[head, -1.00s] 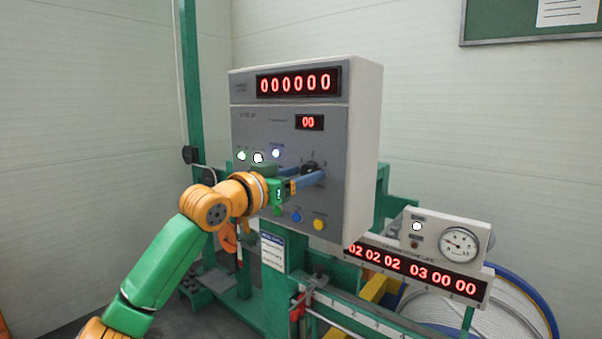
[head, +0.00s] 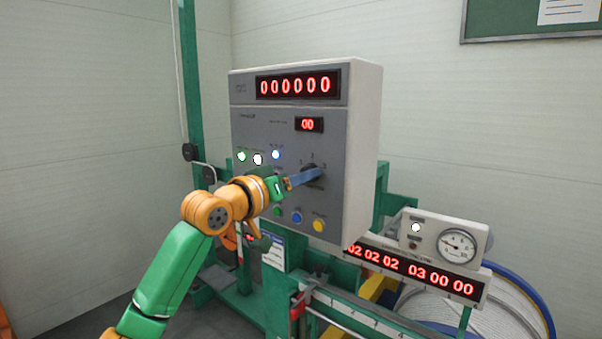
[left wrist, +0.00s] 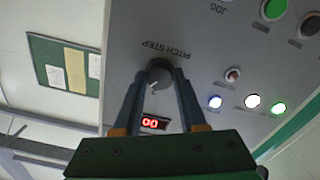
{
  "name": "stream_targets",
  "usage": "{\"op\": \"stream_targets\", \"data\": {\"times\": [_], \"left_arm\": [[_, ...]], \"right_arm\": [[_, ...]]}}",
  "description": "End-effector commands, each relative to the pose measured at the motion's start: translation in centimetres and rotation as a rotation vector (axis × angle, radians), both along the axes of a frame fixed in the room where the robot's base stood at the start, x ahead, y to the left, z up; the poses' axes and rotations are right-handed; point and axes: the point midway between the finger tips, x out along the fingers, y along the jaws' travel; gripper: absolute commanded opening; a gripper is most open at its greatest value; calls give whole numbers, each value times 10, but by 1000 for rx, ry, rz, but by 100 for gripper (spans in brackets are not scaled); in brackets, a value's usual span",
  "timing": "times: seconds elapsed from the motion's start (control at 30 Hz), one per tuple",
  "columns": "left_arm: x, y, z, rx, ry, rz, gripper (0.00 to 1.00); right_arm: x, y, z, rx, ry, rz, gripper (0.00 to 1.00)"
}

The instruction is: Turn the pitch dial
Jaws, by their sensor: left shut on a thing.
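The pitch dial (left wrist: 160,76) is a dark round knob under the label "PITCH STEP" in the left wrist view, with a light pointer mark. In the head view, the dial (head: 316,170) sits on the right part of the grey panel's front, mostly hidden by my fingers. My left gripper (head: 308,176) is shut on it. In the left wrist view, the blue fingers of my left gripper (left wrist: 161,82) lie on either side of the knob. The small red display (head: 309,125) above the dial reads 00. My right gripper is not in view.
The grey control box (head: 362,150) carries a large red display (head: 296,84) of zeros. Green, blue and yellow buttons (head: 297,217) sit just below my gripper. Lit lamps (head: 258,159) are at the upper left. A gauge box (head: 445,240) stands lower right.

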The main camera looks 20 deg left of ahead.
Motion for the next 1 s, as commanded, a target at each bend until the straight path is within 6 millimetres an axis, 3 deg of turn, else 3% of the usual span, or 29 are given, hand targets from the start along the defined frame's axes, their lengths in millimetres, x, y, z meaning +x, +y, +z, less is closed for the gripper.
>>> {"op": "stream_targets", "data": {"times": [0.5, 1.0], "left_arm": [[0, -1, 2, -421, 155, -1, 0], [0, -1, 1, -614, 224, -1, 0]], "right_arm": [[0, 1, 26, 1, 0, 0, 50], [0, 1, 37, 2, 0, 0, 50]]}}
